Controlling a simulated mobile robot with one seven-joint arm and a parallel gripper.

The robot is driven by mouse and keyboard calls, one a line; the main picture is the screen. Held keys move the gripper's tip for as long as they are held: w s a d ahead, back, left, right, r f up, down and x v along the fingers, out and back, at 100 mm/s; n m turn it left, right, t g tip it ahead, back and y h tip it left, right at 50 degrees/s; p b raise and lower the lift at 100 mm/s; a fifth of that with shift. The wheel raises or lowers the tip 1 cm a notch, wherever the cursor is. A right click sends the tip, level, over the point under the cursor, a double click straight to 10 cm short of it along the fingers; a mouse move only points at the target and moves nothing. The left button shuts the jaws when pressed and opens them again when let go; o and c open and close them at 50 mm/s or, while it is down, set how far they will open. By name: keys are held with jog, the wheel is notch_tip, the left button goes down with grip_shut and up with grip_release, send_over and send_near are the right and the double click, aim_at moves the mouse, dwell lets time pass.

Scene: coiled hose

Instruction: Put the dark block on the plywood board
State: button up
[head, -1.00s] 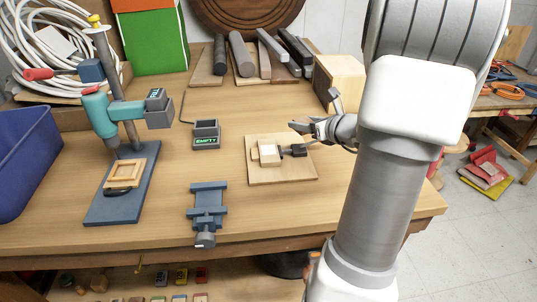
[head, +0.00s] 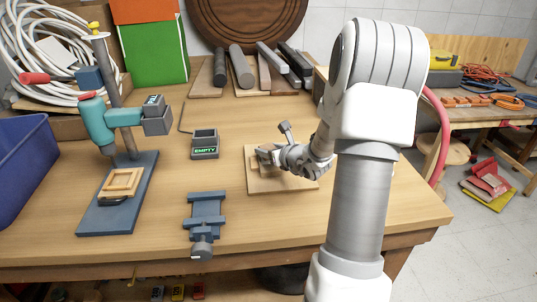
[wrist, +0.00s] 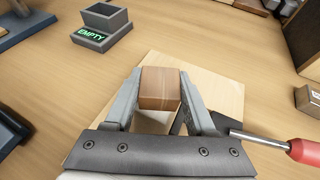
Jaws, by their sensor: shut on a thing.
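The dark block (wrist: 160,88), brown wood in the wrist view, is between the two fingers of my gripper (wrist: 159,78). The fingers are shut on its sides. The plywood board (wrist: 222,92) lies beneath and around it; the board also shows on the bench in the head view (head: 288,186). A pale piece (wrist: 153,122) shows under the block, partly hidden. I cannot tell whether the block touches it. In the head view, my gripper (head: 266,156) is over the board and mostly hides the block.
A blue vise (head: 206,212) is at the front left, and a teal drill press (head: 112,120) farther left. A red-handled metal rod (wrist: 302,150) is right of my gripper. Bare bench lies between vise and board.

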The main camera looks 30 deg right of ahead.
jog(key=shift+f, duration=0.55)
jog(key=shift+f, duration=0.1)
jog(key=shift+f+b, duration=0.15)
jog(key=shift+b, duration=0.15)
jog(key=o, duration=1.3)
jog(key=shift+r, duration=0.2)
jog(key=shift+r+p, duration=0.2)
jog(key=shift+p, duration=0.2)
jog(key=v, duration=1)
jog(key=shift+s+p, duration=0.4)
jog(key=shift+s+a+r, duration=0.1)
jog(key=shift+s+r, duration=0.1)
jog(key=shift+s, duration=0.35)
